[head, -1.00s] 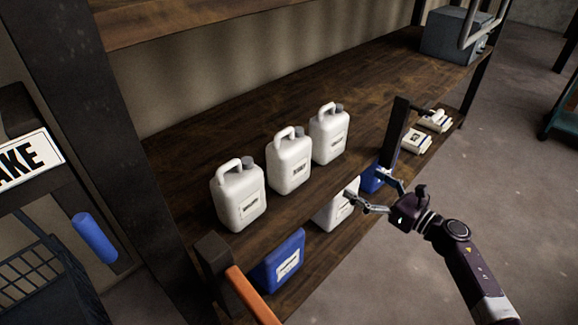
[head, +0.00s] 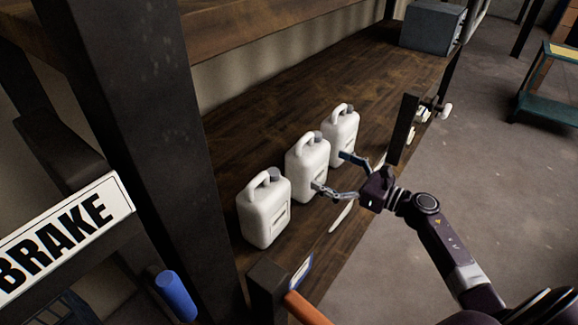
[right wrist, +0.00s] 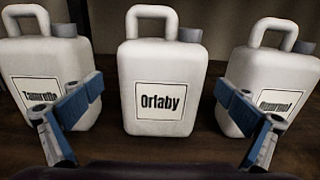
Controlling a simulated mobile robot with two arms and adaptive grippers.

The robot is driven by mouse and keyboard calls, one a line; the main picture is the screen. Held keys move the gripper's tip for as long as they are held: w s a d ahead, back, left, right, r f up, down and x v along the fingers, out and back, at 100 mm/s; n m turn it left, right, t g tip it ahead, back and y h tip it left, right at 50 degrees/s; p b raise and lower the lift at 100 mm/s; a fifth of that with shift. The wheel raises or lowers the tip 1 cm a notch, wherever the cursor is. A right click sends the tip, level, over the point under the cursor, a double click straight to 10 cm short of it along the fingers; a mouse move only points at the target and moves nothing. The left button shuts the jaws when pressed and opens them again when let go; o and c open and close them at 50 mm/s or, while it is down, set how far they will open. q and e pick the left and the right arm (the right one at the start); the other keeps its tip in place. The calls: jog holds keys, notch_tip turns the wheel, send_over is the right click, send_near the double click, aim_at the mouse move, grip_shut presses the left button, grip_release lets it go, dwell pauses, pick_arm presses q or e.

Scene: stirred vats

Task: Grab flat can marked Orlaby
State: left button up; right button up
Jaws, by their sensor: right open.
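The Orlaby can is a white flat can with a top handle and grey cap. It stands upright in the middle of the right wrist view (right wrist: 160,70), its black-lettered label facing me. In the head view it appears to be the middle (head: 304,158) of three white cans on the shelf (head: 275,105). My right gripper (head: 333,173) is open and empty in front of it. In the right wrist view its fingers spread to either side of the Orlaby can, and I see no contact. My left gripper is not in view.
Similar white cans stand close on both sides, one nearer (head: 263,212) and one farther (head: 341,132). Dark shelf posts (head: 403,128) rise at the shelf's front edge. A grey box (head: 432,27) sits at the far end. A BRAKE sign (head: 65,235) is at left.

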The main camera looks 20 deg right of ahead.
aim_at(321, 162)
jog(key=shift+w+a+r, duration=0.1)
jog(key=shift+w+a, duration=0.1)
jog(key=shift+w, duration=0.4)
jog(key=shift+p+x, duration=0.9)
jog(key=shift+x, duration=0.3)
jog(key=x, duration=0.2)
jog(key=shift+w+a+r+p, duration=0.15)
jog(key=shift+w+p, duration=0.1)
jog(key=shift+p, duration=0.15)
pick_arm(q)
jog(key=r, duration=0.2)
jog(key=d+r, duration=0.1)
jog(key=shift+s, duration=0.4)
pick_arm(e)
jog(key=shift+w+a+f, duration=0.2)
jog(key=shift+w, duration=0.15)
jog(key=c, duration=1)
